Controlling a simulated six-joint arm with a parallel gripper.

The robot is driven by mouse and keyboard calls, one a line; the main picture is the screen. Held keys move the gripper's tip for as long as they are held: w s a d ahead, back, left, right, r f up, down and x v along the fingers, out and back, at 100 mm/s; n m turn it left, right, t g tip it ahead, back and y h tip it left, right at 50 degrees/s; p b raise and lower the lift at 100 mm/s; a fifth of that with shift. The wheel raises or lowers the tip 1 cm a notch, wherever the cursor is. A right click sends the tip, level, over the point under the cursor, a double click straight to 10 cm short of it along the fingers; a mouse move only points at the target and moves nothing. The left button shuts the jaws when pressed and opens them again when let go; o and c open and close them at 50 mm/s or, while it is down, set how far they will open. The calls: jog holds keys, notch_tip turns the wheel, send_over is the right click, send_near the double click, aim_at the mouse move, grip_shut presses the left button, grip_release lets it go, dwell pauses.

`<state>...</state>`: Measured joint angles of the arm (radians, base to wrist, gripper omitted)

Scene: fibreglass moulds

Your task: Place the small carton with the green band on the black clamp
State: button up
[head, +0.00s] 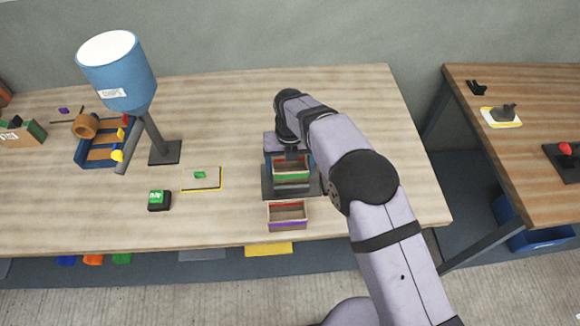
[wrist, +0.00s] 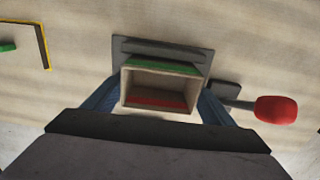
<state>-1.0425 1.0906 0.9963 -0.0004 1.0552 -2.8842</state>
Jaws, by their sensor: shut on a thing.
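My gripper (wrist: 160,98) is shut on the small open carton with the green band (wrist: 124,90), with a blue finger at each side of it. In the head view, this carton (head: 293,176) shows a green band on its front and red at its far side. It is upright, over the dark plate of the black clamp (head: 268,187). In the wrist view, the clamp's plate (wrist: 128,46) shows past the carton and its red-knobbed handle (wrist: 275,109) sticks out to the right. I cannot tell whether carton and plate touch. My wrist hides part of the clamp in the head view.
A second open carton with a purple band (head: 288,224) stands just in front of the clamp. A second table (head: 530,185) stands at the right.

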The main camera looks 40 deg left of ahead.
jog(key=shift+f, duration=0.2)
jog(key=o, duration=1)
jog(key=shift+r, duration=0.1)
notch_tip(320, 180, up, 12)
jog(key=b, duration=0.3)
jog(key=shift+r, duration=0.15)
